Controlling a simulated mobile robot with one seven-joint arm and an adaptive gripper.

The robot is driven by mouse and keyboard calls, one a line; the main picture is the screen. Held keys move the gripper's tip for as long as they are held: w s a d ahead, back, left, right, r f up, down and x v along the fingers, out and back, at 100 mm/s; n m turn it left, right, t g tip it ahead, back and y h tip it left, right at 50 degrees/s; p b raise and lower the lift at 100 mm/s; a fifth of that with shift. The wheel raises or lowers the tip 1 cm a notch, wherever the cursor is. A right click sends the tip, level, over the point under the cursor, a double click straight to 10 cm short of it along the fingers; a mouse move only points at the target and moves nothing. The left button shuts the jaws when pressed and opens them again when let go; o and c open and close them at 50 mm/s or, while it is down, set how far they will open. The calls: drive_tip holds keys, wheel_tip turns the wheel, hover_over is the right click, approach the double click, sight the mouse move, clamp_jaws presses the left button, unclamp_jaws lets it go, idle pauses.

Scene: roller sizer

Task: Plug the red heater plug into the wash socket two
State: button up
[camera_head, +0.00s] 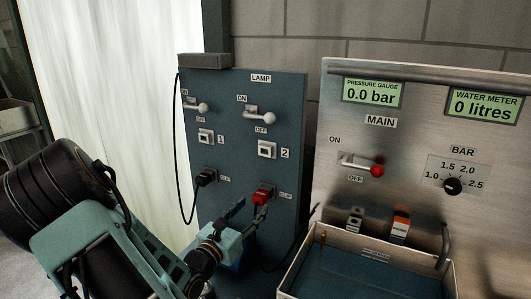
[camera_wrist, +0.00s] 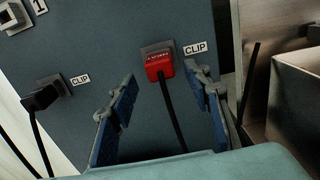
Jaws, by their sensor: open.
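The red heater plug (camera_head: 263,195) sits in the right-hand clip on the dark blue panel, its black cable hanging down. It also shows in the wrist view (camera_wrist: 159,66). My gripper (camera_head: 250,212) is open just below and in front of it. In the wrist view its blue-padded fingers (camera_wrist: 160,82) stand left and right of the plug and cable, with gaps on both sides; I cannot tell if the tips reach the plug's depth. A white-framed socket marked 2 (camera_head: 267,150) is above the plug, its face apparently empty. Socket 1 (camera_head: 206,136) is to its left.
A black plug (camera_head: 205,177) sits in the left clip, its cable looping along the panel's left edge. Two lever switches (camera_head: 260,116) are above the sockets. A steel panel (camera_head: 410,135) with gauges, and a basin (camera_head: 320,234) below it, stand close on the right.

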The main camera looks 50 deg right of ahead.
sight(257, 201)
drive_tip(key=shift+x, duration=2.6)
clamp_jaws()
drive_tip(key=shift+a, duration=0.2)
drive_tip(key=shift+p+v, duration=0.45)
drive_tip(key=shift+v, duration=2.35)
drive_tip(key=shift+w, duration=0.15)
